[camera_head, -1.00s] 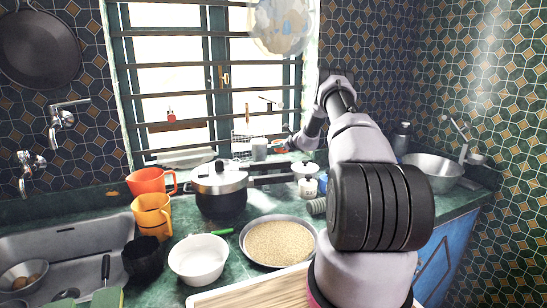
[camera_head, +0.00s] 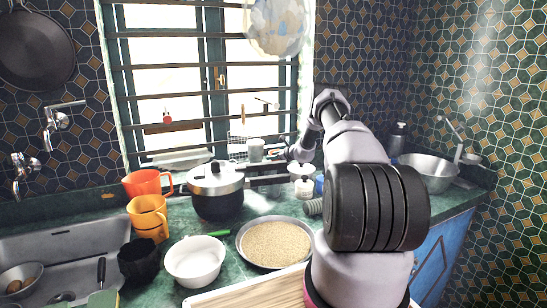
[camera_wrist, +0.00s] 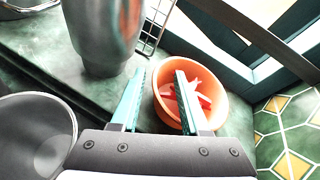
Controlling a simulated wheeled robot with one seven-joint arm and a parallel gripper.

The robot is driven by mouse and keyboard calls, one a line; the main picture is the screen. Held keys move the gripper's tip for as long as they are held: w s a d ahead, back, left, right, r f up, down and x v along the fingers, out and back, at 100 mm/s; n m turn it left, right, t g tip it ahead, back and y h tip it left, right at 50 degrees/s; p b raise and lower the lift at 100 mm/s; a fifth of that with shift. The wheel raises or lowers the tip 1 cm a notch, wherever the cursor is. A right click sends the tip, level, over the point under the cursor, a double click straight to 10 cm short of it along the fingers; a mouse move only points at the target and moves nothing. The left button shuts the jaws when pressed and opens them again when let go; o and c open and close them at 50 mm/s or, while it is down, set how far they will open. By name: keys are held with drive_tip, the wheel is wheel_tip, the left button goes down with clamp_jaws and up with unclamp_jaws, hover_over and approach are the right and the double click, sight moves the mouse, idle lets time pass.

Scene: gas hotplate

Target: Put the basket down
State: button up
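A wire basket (camera_head: 237,148) stands at the back of the counter by the window, partly behind a grey metal cup (camera_head: 256,150). In the wrist view only a piece of the basket's wire grid (camera_wrist: 155,24) shows at the top, next to the cup (camera_wrist: 103,35). My gripper (camera_wrist: 158,72) has its two teal fingers apart, with nothing visible held between them. An orange pot with red pieces inside (camera_wrist: 192,97) lies beyond the fingertips. In the head view, my gripper is small near the back counter and its fingers are hard to make out.
A lidded pot (camera_head: 217,190), a pan of grain (camera_head: 274,243), a white bowl (camera_head: 195,262) and orange mugs (camera_head: 149,216) crowd the counter. A metal bowl (camera_head: 430,172) stands at right. A dark round vessel (camera_wrist: 35,135) is left of my gripper. Window bars rise behind.

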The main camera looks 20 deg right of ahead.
drive_tip(key=shift+s+r, duration=0.1)
drive_tip(key=shift+r, duration=0.1)
drive_tip(key=v, duration=1.1)
drive_tip(key=shift+s, duration=0.15)
drive_tip(key=s+a+r+n+g+y, duration=0.2)
drive_tip(key=s+a+r+n, duration=0.3)
drive_tip(key=a+r, duration=0.55)
drive_tip(key=s+a+r+n+g+y, duration=0.15)
drive_tip(key=s+a+r+n, duration=0.55)
drive_tip(key=r, duration=0.7)
drive_tip(key=s+a+r+n+g+h, duration=0.1)
drive_tip(key=s+a+r+n, duration=0.2)
drive_tip(key=s+a+r, duration=0.3)
drive_tip(key=s+a+r+n+g, duration=0.2)
drive_tip(key=s+a+r, duration=0.15)
drive_tip(key=s, duration=0.55)
drive_tip(key=s+n+h, duration=0.4)
drive_tip(key=s+n, duration=0.4)
drive_tip(key=s, duration=1.6)
drive_tip(key=shift+r+t+h, duration=0.35)
drive_tip(key=shift+r, duration=0.1)
